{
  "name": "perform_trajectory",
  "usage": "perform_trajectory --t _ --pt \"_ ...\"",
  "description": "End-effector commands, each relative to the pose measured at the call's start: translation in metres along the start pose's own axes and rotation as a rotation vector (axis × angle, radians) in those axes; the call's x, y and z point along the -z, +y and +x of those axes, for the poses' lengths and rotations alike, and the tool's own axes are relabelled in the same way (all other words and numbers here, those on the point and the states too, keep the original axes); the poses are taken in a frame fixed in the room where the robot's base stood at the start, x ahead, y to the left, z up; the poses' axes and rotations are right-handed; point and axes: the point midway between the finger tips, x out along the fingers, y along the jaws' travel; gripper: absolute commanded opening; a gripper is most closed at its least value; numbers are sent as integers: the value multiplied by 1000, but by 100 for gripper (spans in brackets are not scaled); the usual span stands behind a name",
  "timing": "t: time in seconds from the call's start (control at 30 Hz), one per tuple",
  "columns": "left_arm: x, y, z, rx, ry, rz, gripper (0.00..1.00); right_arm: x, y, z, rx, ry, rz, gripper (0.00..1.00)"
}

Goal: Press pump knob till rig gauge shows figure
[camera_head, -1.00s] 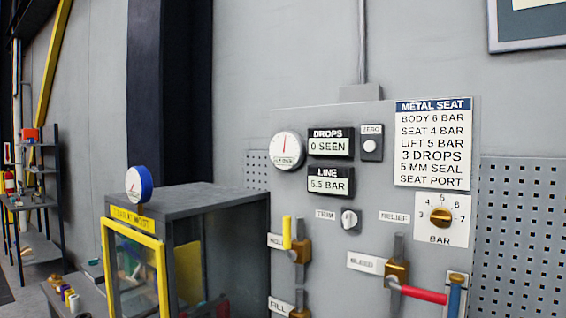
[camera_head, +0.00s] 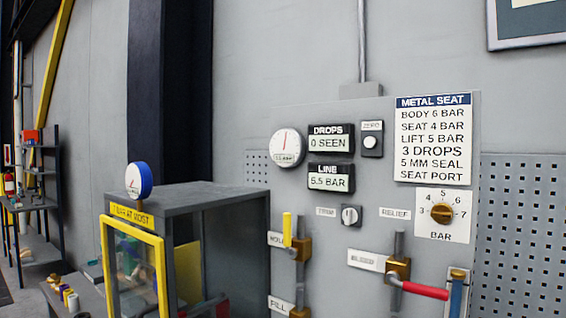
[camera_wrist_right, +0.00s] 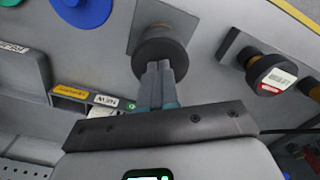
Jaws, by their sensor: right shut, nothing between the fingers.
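In the right wrist view my right gripper (camera_wrist_right: 160,70) is shut with nothing between its fingers. Its tips are at the face of a dark round knob (camera_wrist_right: 162,48) on a grey square plate, apparently the pump knob; whether they touch it I cannot tell. In the head view a white round dial (camera_head: 286,147) with a red needle is on the grey panel; its small print is unreadable. The LINE display (camera_head: 331,179) reads 5.5 BAR. A blue-rimmed gauge (camera_head: 138,180) stands on the cage. My left gripper is not in view.
A card (camera_head: 435,140) lists BODY 6 BAR, SEAT 4 BAR and LIFT 5 BAR. The DROPS display (camera_head: 330,139) reads 0 SEEN. The relief knob (camera_head: 442,212) is at lower right. A yellow-framed cage (camera_head: 205,198) is labelled 7 BAR AT MOST. Another dark knob-like fitting (camera_wrist_right: 268,70) is right of my gripper.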

Motion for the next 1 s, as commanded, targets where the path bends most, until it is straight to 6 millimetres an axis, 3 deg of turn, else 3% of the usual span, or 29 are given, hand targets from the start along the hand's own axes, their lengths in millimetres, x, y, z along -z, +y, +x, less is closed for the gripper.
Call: perform_trajectory --t 0.27,0.7,1.0 --pt "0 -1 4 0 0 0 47 0 0 6 0 -3 0 0" --pt "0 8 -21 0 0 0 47 0 0 -24 0 -1 0 0" --pt "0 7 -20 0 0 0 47 0 0 -23 0 0 0 0"
